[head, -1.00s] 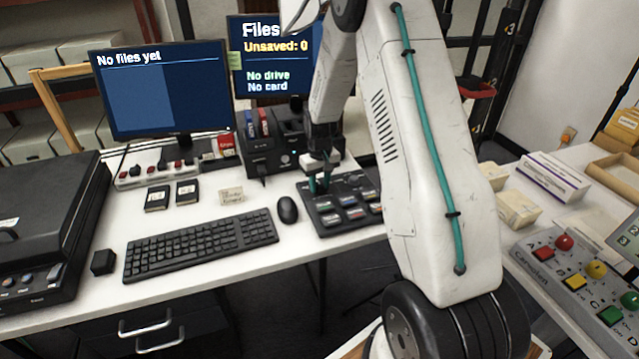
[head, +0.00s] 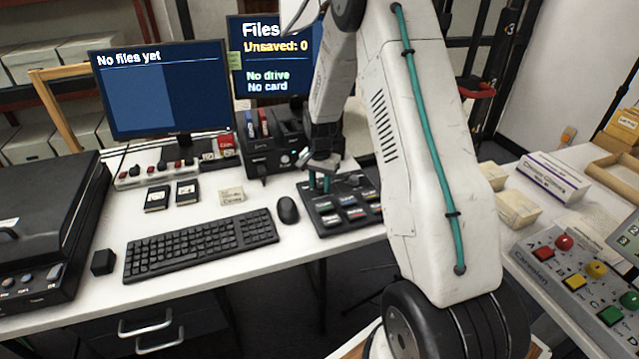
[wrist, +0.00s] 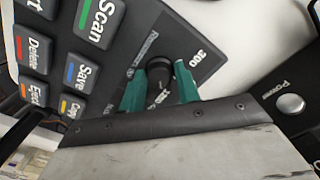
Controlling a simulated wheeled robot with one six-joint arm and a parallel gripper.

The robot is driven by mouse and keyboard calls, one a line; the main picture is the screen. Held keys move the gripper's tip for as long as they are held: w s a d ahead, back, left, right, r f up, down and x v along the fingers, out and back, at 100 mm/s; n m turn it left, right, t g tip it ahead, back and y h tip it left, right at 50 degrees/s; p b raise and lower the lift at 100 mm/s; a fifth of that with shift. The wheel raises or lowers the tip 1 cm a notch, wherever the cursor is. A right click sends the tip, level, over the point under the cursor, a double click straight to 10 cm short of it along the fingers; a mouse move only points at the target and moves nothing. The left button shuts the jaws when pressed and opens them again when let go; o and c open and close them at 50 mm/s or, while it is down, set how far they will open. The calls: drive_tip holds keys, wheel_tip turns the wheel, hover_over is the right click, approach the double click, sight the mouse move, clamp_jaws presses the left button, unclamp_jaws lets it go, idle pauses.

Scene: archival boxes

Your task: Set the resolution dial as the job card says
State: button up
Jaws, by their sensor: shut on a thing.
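The resolution dial is a black knob (wrist: 158,72) on the dark control panel (wrist: 118,55), with "300" printed beside it in the wrist view. My gripper (wrist: 158,88) has its two green fingers on either side of the knob and is shut on it. Part of the dial's lettering is hidden by the fingers. In the head view my gripper (head: 320,182) reaches down to the back left of the control panel (head: 330,222). A small cream card (head: 231,196) lies left of the panel; its writing is too small to read.
A mouse (head: 288,210) and keyboard (head: 201,244) lie left of the panel. A black drive unit (head: 262,160) stands behind. The monitor (head: 165,90) reads "No files yet"; the second screen (head: 270,60) reads "Unsaved: 0", "No drive", "No card".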

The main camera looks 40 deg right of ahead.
sight(319, 185)
drive_tip(key=shift+w+m, duration=0.1)
drive_tip(key=shift+m, duration=0.8)
drive_tip(key=o, duration=1)
drive_tip(key=shift+r, duration=0.15)
wheel_tip(319, 185, up, 8)
drive_tip(key=shift+f, duration=0.2)
